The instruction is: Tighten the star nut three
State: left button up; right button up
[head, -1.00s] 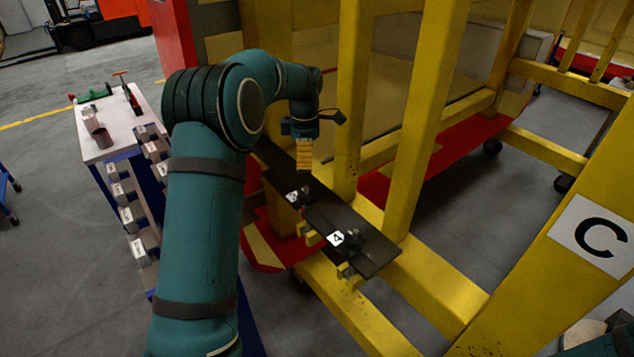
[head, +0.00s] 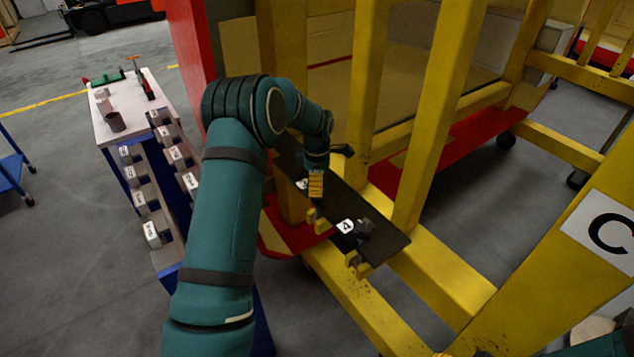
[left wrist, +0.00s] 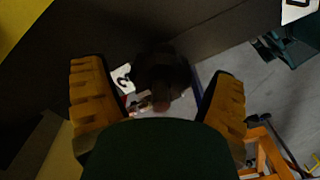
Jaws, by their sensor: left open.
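My left gripper (head: 316,186) points down over the dark plate (head: 385,240) on the yellow frame, at the white label three (head: 301,184). In the head view the gripper hides the nut beside that label. In the left wrist view, the dark round star nut three (left wrist: 162,74) lies between the two spread yellow fingers of the left gripper (left wrist: 157,100), near its label (left wrist: 125,78). The fingers are open, with gaps to the nut on both sides.
Star nut four (head: 365,229) sits on the same plate, nearer, by its label (head: 345,226). Yellow upright beams (head: 435,120) stand close to the right of my left arm. A bench (head: 128,124) with several labelled grey blocks stands at the left.

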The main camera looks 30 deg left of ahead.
pick_arm(q)
jog(key=shift+f, duration=0.1)
jog(key=shift+c, duration=0.4)
jog(key=c, duration=1.1)
jog(key=shift+c, duration=0.2)
